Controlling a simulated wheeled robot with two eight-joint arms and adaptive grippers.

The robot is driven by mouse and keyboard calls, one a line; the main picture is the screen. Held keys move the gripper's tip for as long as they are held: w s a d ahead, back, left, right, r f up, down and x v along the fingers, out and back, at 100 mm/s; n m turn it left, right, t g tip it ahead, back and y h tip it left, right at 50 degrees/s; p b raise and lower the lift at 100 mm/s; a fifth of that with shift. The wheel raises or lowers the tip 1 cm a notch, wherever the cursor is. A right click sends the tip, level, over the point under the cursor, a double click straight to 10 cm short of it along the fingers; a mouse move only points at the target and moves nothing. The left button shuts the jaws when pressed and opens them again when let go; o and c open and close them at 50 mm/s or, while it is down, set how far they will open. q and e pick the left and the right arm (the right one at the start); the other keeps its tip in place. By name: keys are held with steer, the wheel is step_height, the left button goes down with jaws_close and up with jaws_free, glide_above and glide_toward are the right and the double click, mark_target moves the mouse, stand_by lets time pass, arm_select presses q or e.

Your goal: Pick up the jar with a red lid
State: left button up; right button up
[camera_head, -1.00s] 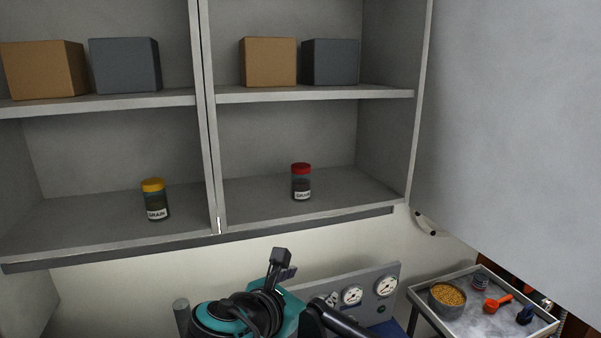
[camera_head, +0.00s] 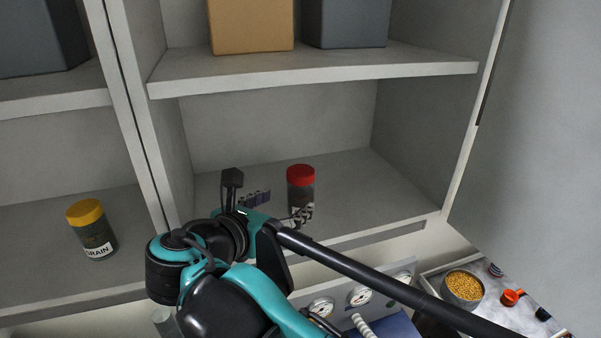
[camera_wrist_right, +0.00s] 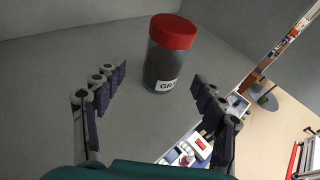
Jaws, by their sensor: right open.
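The jar with a red lid (camera_head: 301,185) stands upright on the lower shelf of the right cabinet section. It has a dark body and a white label, partly hidden by a finger of my right gripper in the head view. In the right wrist view the jar (camera_wrist_right: 168,55) stands beyond the fingertips, a little right of the middle. My right gripper (camera_head: 278,208) is open and empty, with its fingers spread at the near side of the jar; it also shows in the right wrist view (camera_wrist_right: 160,80). My left gripper is not in view.
A yellow-lidded jar (camera_head: 91,229) stands on the left section's shelf, beyond a vertical divider (camera_head: 130,120). A brown box (camera_head: 251,25) and a grey box (camera_head: 347,22) sit on the shelf above.

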mark_target(294, 200)
steer(key=shift+w+d, duration=0.15)
steer(key=shift+w, duration=0.2)
steer(key=shift+d+p, duration=0.3)
steer(key=shift+d, duration=0.1)
steer(key=shift+w+d+f, duration=0.1)
steer(key=shift+w+d, duration=0.05)
steer(key=shift+d, duration=0.1)
steer(key=x, duration=0.1)
steer(key=p+x, duration=0.1)
steer(key=x, duration=0.3)
steer(key=shift+w+a+f, duration=0.25)
steer(key=shift+w, duration=0.1)
steer(key=shift+s+r, duration=0.1)
steer(key=shift+s, duration=0.3)
steer(key=shift+c, duration=0.7)
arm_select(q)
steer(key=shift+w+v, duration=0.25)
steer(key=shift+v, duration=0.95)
arm_select(e)
steer(key=shift+w, duration=0.15)
steer(key=c, duration=1.3)
